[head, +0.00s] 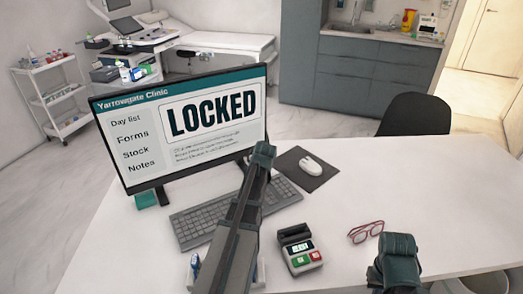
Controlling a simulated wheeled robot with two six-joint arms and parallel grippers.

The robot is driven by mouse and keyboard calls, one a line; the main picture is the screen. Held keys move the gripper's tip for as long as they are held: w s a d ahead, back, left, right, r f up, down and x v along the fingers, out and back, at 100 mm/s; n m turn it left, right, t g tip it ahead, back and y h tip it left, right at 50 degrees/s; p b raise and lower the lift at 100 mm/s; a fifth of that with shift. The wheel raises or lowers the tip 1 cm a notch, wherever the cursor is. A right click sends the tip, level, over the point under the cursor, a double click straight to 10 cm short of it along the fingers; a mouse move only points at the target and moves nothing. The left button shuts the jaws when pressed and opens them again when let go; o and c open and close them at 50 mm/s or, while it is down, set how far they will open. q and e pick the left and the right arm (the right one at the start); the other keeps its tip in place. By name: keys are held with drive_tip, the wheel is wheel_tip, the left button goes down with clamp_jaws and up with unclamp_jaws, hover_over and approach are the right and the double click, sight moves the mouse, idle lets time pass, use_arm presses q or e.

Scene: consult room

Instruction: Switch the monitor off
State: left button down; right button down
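The monitor (183,122) stands on the desk at left of centre, and its screen is lit. It shows "Yarrowgate Clinic", a menu list and a large "LOCKED" box. I cannot make out a power button; my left arm crosses in front of the lower right of the monitor and the keyboard. That arm's dark joint shows by the screen's lower right corner, but I see no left gripper fingers. A dark joint of my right arm shows at the bottom right, with no gripper fingers in view.
On the white desk (350,195) are a keyboard (196,222), a mouse (311,166) on a dark mat, a card terminal (301,258), red glasses (366,231) and a small teal item (146,199). A black chair (415,114) stands behind. The desk's right side is mostly clear.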

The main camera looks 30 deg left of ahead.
use_arm(q)
drive_tip(key=shift+w+a, duration=0.15)
drive_tip(key=shift+a, duration=0.15)
idle(0.6)
drive_tip(key=shift+d, duration=0.1)
idle(0.3)
drive_tip(key=shift+s+d, duration=0.35)
drive_tip(key=shift+d, duration=0.25)
drive_tip(key=shift+s+d, duration=0.4)
drive_tip(key=shift+d, duration=0.35)
drive_tip(key=shift+s+d, duration=0.4)
drive_tip(key=shift+d, duration=0.3)
drive_tip(key=shift+s+d, duration=0.4)
drive_tip(key=shift+d, duration=0.35)
